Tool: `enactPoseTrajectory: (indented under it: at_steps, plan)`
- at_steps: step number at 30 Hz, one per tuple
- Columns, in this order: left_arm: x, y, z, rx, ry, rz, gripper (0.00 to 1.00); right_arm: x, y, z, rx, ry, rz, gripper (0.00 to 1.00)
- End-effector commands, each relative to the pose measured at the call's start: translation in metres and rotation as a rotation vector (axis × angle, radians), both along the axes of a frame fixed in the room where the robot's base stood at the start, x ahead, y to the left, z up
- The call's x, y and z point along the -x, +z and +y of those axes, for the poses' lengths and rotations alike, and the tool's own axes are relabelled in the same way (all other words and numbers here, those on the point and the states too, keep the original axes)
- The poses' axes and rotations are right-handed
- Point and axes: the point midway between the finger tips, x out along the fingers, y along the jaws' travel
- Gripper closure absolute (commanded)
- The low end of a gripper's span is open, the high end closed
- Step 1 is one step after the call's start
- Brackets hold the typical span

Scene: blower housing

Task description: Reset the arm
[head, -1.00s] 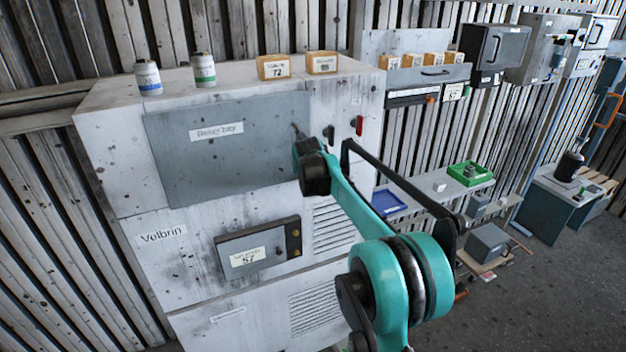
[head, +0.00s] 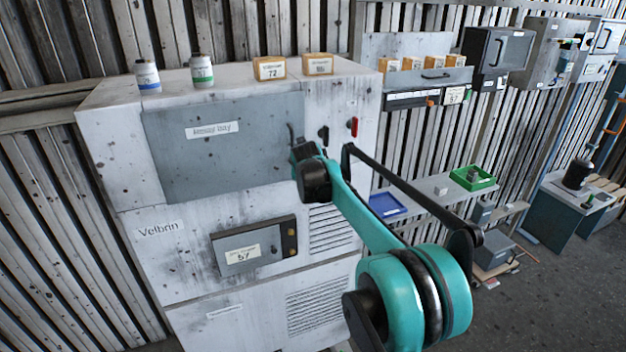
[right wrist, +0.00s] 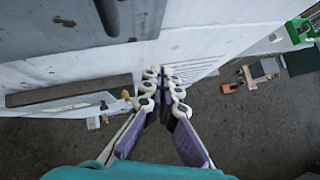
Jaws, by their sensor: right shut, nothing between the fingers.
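My right arm (head: 360,210), teal and black, reaches up from the bottom right of the head view toward the front of the white cabinet (head: 180,265). Its far end overlaps the lower right edge of the grey bay door (head: 215,155). My right gripper (right wrist: 164,78) shows in the right wrist view with its fingers together and nothing held. The cabinet front lies beyond the fingertips there; I cannot tell the gap. In the head view this gripper cannot be made out. My left gripper is in neither view.
A panel box (head: 255,245) sticks out of the cabinet front below the door. Black and red switches (head: 353,127) sit right of the door. Bottles (head: 147,76) and small boxes (head: 269,68) stand on top. A low shelf holds a blue tray (head: 386,204) and a green tray (head: 472,177).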

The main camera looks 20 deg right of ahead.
Motion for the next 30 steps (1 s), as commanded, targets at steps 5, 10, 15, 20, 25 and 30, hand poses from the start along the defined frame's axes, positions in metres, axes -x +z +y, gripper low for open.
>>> enactPoseTrajectory:
  at_steps: [5, 10, 15, 20, 25, 30]
  plan:
    - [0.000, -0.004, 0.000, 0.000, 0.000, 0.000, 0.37, 0.027, 0.025, -0.002, 0.000, -0.004, 0.001, 1.00]
    - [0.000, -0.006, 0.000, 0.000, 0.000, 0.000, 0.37, 0.049, 0.047, -0.002, 0.000, -0.004, 0.001, 1.00]
    - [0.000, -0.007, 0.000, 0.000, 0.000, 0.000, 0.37, 0.063, 0.061, -0.002, 0.000, -0.005, 0.002, 1.00]
    - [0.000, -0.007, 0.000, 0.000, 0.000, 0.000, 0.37, 0.067, 0.065, -0.002, 0.000, -0.004, 0.002, 1.00]
    - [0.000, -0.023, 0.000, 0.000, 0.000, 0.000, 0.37, 0.081, 0.048, 0.006, -0.079, -0.074, -0.022, 1.00]
    - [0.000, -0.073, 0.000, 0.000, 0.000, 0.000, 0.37, 0.135, -0.012, 0.035, -0.389, -0.359, -0.111, 1.00]
